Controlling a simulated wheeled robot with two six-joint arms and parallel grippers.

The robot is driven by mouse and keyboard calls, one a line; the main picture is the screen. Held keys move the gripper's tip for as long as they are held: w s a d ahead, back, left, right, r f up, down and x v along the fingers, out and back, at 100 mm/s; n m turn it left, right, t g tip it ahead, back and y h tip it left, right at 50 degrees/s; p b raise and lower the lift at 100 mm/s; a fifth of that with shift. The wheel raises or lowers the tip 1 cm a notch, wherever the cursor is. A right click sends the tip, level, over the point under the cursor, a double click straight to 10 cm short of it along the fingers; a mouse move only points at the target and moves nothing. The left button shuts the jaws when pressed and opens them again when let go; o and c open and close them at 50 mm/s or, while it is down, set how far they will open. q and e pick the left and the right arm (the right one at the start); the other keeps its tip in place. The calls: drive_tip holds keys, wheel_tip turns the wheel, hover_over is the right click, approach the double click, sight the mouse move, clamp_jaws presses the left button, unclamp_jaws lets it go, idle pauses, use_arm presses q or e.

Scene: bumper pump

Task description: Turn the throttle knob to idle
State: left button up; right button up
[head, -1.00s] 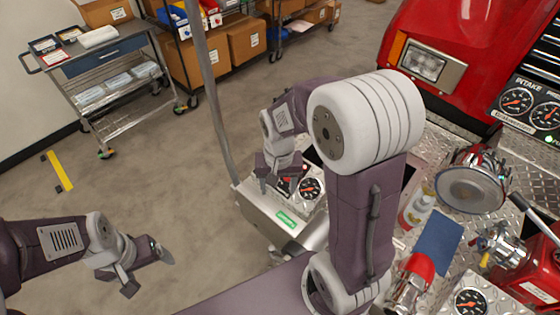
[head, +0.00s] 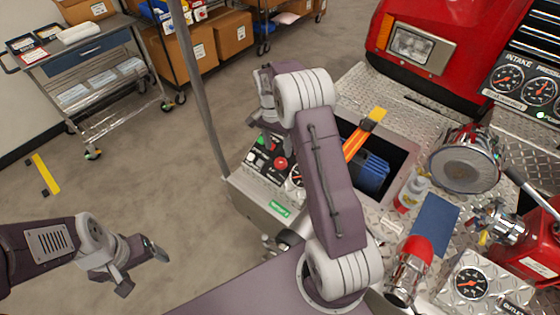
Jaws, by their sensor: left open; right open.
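A control panel (head: 262,177) with a black face sits on the diamond-plate bumper. A red knob (head: 281,163) shows on it, with small buttons and a gauge beside it; I cannot tell for sure that this red knob is the throttle knob. My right gripper (head: 266,143) is open and empty above the panel's far side, just beyond the red knob, partly hidden by my own wrist. My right forearm covers the panel's right part and some of its gauge. My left gripper (head: 140,272) is open and empty over the bare floor at lower left.
An open bin (head: 398,150) in the bumper holds blue and orange gear. A metal cart (head: 98,88) and a grey pole (head: 201,90) stand left.

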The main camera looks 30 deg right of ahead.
sight(280, 161)
drive_tip(key=f, duration=0.7)
drive_tip(key=shift+s+d+f+p, duration=0.2)
drive_tip(key=shift+s+d+p, duration=0.05)
drive_tip(key=shift+s+p, duration=0.15)
clamp_jaws()
